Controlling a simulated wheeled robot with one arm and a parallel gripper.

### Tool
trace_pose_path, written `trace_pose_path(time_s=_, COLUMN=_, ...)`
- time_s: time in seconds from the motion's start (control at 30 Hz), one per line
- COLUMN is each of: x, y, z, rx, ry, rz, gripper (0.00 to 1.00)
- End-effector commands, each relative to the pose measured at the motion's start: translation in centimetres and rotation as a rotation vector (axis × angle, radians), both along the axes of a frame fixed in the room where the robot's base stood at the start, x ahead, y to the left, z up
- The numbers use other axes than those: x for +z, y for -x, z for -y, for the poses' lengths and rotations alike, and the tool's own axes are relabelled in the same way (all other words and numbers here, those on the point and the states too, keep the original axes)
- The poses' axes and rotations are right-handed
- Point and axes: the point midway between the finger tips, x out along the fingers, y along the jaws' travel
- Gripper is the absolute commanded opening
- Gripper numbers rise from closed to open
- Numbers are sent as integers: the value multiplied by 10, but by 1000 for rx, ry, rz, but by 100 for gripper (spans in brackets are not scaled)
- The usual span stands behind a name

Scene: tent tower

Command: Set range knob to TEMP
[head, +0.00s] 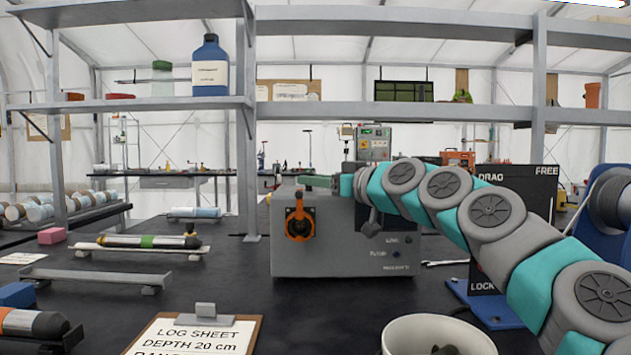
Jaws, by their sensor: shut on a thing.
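A grey instrument box (330,262) stands on the black bench in the middle of the head view. Its front carries a large orange and black rotary part (300,222) on the left and small white lettering at the lower right. I cannot read the knob's setting or make out a TEMP mark.
A clipboard log sheet (195,336) and a white bucket (436,330) stand in front of the box. A core sample on a tray (140,248) lies to the left. A black DRAG/LOCK/FREE panel (515,215) stands at right. A shelf runs overhead.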

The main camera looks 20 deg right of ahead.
Motion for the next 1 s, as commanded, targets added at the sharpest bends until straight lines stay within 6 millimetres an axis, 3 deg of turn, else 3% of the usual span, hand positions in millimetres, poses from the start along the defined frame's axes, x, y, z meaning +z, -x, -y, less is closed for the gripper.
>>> trace_pose_path(time_s=0.47, x=-1, y=0, z=1, rx=28, ry=-1, rz=1, gripper=0)
trace_pose_path(time_s=0.5, x=-1, y=0, z=1, rx=28, ry=-1, rz=1, gripper=46)
trace_pose_path(time_s=0.7, x=-1, y=-1, z=1, rx=28, ry=-1, rz=0, gripper=69)
trace_pose_path(time_s=1.0, x=-2, y=2, z=2, rx=28, ry=-1, rz=0, gripper=70)
